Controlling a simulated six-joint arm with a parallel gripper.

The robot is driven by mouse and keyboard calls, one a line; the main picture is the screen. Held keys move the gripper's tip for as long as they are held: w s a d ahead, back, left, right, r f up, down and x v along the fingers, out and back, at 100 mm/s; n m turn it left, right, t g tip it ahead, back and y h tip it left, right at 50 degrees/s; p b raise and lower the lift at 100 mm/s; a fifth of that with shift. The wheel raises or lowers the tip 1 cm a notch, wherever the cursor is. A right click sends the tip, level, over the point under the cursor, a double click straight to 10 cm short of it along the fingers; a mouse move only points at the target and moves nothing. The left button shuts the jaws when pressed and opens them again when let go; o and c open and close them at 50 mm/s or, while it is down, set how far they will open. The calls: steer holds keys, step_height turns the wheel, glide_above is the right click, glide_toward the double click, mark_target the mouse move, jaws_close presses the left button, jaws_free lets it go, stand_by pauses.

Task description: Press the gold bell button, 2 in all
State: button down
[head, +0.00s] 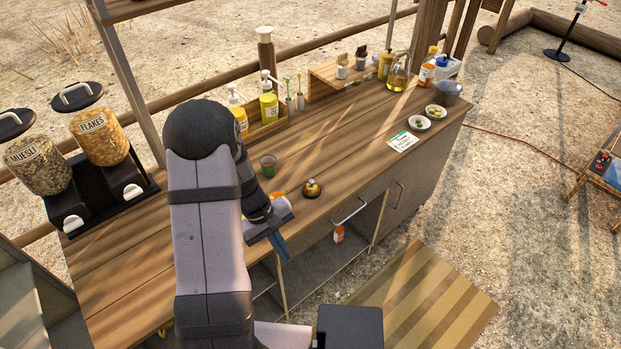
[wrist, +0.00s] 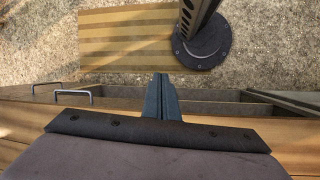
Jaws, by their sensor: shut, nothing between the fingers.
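The gold bell (head: 312,188) stands on the wooden counter near its front edge, in the middle of the head view. Its button is the small knob on top, and nothing touches it. My gripper (head: 286,254) is shut and empty, to the left of the bell and nearer the camera, past the counter's front edge. In the wrist view my gripper (wrist: 160,78) points out over the front edge, with its fingers together. The bell is not in the wrist view.
A small green cup (head: 268,166) stands left of the bell. An orange-and-white item partly hidden by my arm lies nearby. Cereal dispensers (head: 98,138) stand at the left, and bottles and bowls at the back right. Handles (head: 349,212) protrude in front.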

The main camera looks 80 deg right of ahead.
steer(key=s+d+n+h, duration=0.1)
steer(key=s+d+n, duration=0.1)
steer(key=s+d, duration=0.35)
step_height(320, 180, up, 10)
steer(key=n+g+h, duration=0.2)
steer(key=n+h, duration=0.6)
steer(key=n, duration=0.2)
glide_above(309, 187)
steer(key=shift+a, duration=0.1)
steer(key=shift+f, duration=0.15)
step_height(309, 187, down, 7)
steer(key=b, duration=0.5)
steer(key=shift+f, duration=0.1)
steer(key=shift+f+b, duration=0.75)
steer(key=shift+b, duration=0.1)
